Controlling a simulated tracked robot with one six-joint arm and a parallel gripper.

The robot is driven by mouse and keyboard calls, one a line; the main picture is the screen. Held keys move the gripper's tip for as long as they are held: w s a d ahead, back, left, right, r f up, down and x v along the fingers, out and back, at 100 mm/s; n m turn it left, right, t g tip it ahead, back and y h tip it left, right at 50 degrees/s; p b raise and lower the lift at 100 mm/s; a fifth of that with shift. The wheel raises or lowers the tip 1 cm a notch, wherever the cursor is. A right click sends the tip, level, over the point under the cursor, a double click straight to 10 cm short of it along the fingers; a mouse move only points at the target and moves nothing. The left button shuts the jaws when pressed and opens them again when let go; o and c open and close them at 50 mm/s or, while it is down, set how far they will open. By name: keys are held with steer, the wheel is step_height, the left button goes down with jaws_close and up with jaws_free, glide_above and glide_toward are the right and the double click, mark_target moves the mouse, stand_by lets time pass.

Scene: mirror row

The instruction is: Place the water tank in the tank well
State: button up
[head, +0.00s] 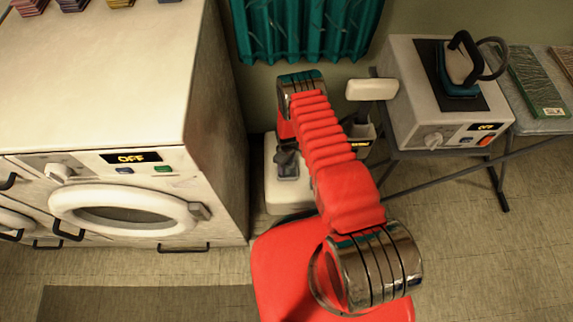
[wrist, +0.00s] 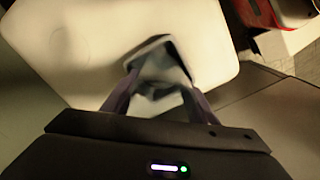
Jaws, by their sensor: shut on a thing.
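The water tank appears to be the white, round-cornered box (head: 285,196) low beside the washer, partly behind my arm. In the wrist view the same white body (wrist: 75,50) fills the upper left, with a dark-edged recess in its face. My gripper (wrist: 160,82) reaches into that recess and is shut on the grip there, which is blurred. I cannot tell whether the tank touches the floor. Right of my arm, a white flap-like block (head: 372,89) stands above a small open pocket (head: 362,133); I cannot tell if this is the tank well.
A front-loading washer (head: 125,210) stands close at left. A white appliance (head: 445,100) with an iron (head: 460,65) on top is on a stand at right. A teal curtain (head: 305,30) hangs behind. The floor (head: 490,260) at front right is clear.

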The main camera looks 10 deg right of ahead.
steer(key=o, duration=1.3)
steer(key=shift+c, duration=0.2)
steer(key=shift+r, duration=0.1)
step_height(320, 180, up, 12)
stand_by(0.4)
